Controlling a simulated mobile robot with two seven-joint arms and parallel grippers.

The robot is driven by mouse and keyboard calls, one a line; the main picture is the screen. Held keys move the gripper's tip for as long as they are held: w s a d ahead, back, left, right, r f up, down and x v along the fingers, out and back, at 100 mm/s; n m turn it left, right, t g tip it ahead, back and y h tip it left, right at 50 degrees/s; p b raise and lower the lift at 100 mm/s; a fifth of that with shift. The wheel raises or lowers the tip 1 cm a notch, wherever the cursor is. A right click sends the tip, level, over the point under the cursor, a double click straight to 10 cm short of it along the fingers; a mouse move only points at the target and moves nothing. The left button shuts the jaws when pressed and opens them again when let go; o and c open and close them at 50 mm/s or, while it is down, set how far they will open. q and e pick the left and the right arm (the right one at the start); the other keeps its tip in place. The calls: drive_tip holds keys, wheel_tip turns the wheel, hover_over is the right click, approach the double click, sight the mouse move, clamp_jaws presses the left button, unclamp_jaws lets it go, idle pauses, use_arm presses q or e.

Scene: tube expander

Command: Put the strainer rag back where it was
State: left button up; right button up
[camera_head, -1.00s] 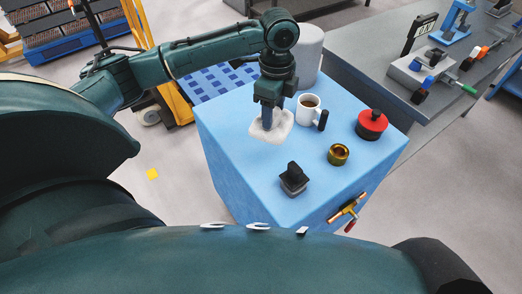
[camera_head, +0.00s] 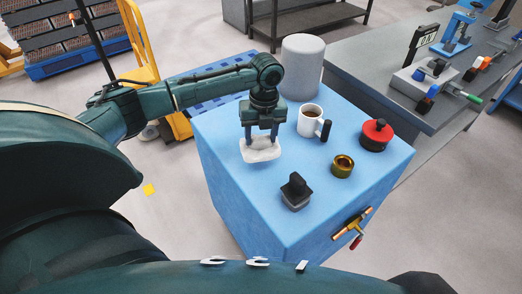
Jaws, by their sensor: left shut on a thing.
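The strainer rag (camera_head: 260,152) is a whitish, flat, roughly rectangular piece over the left part of the blue box top (camera_head: 232,178). My left gripper (camera_head: 262,138) comes down on it from above and is shut on it, with a finger on each side of its upper part. I cannot tell whether the rag's underside touches the box top. My right gripper is not in view.
A white mug (camera_head: 309,121) stands right of the rag. A grey cylinder (camera_head: 302,68) stands behind. A grey workbench (camera_head: 365,75) is at right.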

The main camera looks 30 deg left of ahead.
sight(262, 143)
use_arm(q)
drive_tip(key=shift+f, duration=2.6)
drive_tip(key=o, duration=1)
drive_tip(key=shift+c, duration=0.2)
drive_tip(key=r, duration=1.2)
drive_tip(key=shift+w+d, duration=0.25)
